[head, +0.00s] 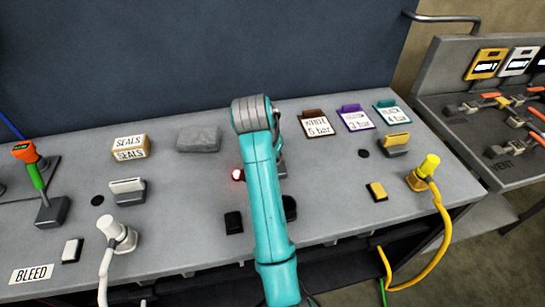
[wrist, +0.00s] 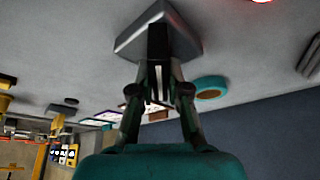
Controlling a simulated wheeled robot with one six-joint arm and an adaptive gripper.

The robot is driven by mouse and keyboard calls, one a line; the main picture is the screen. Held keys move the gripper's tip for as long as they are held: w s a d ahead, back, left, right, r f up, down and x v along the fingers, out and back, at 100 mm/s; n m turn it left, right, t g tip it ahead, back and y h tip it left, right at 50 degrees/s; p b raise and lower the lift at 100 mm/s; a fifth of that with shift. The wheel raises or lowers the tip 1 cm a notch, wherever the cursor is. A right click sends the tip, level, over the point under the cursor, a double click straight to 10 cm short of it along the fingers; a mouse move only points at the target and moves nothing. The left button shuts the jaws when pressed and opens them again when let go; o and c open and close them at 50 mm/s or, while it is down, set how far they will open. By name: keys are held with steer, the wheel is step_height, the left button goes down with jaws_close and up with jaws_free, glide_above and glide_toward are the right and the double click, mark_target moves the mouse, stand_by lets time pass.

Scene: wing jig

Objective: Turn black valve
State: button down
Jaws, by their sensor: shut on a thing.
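The black valve shows in the wrist view as a black handle (wrist: 157,42) on a grey tapered base (wrist: 184,35). My gripper (wrist: 158,82) is in front of that base, its two dark fingers closed together on the black handle. In the head view my teal arm reaches down over the middle of the bench and hides most of the valve and my gripper.
A red light (head: 237,174) glows left of my arm. A black block (head: 233,222) sits nearer. A white valve (head: 127,186) stands left and a yellow valve (head: 396,140) right. A yellow plug with hose (head: 425,172) stands at the right. A grey block (head: 199,139) lies behind.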

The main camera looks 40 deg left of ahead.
steer(key=n+y, duration=0.1)
steer(key=n, duration=0.2)
steer(key=shift+n+g, duration=0.4)
steer(key=shift+n+g+y, duration=0.4)
steer(key=shift+n+y, duration=0.3)
steer(key=shift+n, duration=1.5)
steer(key=c, duration=1.1)
jaws_free()
steer(key=shift+c, duration=0.2)
